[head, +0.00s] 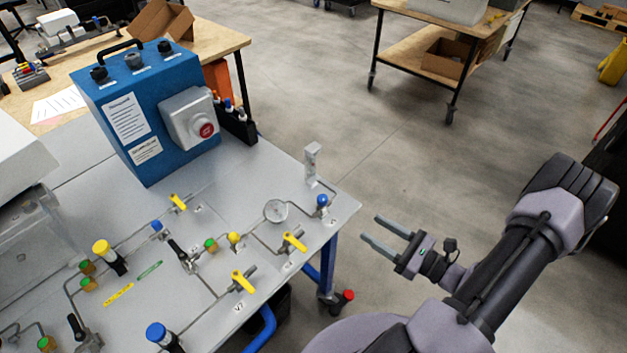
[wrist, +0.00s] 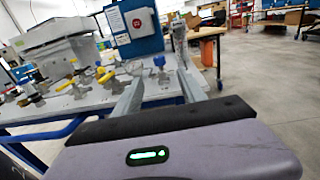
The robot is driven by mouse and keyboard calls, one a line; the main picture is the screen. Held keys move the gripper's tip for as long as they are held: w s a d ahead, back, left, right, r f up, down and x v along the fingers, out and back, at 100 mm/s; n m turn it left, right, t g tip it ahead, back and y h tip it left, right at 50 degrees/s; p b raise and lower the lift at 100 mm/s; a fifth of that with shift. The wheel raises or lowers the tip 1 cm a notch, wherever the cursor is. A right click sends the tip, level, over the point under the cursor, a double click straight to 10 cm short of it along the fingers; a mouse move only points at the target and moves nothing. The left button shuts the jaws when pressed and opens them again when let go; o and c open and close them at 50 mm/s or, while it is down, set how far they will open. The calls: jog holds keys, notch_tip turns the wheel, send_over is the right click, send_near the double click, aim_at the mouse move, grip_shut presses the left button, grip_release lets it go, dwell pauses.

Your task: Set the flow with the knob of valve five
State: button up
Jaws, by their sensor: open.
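Several valves sit on the grey panel table (head: 205,330). One small valve with a blue knob (head: 322,201) stands near the right corner; it also shows between my fingers in the wrist view (wrist: 159,61). A yellow knob (head: 101,247) and a large blue knob (head: 156,332) stand further left. Yellow levers (head: 294,242) sit on the pipes nearby. A label by one lever seems to read V7; I cannot read a label for valve five. My gripper (head: 372,229) is open and empty, off the table's right edge, apart from the valves.
A blue control box (head: 150,110) with a red button (head: 206,130) stands at the back of the table. A round gauge (head: 276,211) and an upright metal bracket (head: 312,160) stand near the small blue knob.

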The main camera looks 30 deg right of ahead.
aim_at(323, 197)
jog(key=b+x, duration=0.3)
jog(key=x, duration=1.4)
jog(key=shift+a+b, duration=0.25)
jog(key=shift+b, duration=0.15)
grip_shut()
jog(key=m+h, duration=0.1)
jog(key=m+t+h+b, duration=0.1)
jog(key=h, duration=0.1)
jog(key=m+h+b, duration=0.1)
jog(key=h, duration=0.1)
jog(key=shift+a+f+m, duration=0.15)
jog(key=shift+f+m, duration=0.1)
jog(key=shift+m, duration=0.05)
jog(key=shift+m+h+b, duration=0.3)
jog(key=shift+m+h, duration=0.1)
jog(key=shift+h, duration=0.4)
jog(key=shift+s+d+r+m+h, duration=0.1)
jog(key=shift+d+r+m+h, duration=0.15)
jog(key=shift+h, duration=0.25)
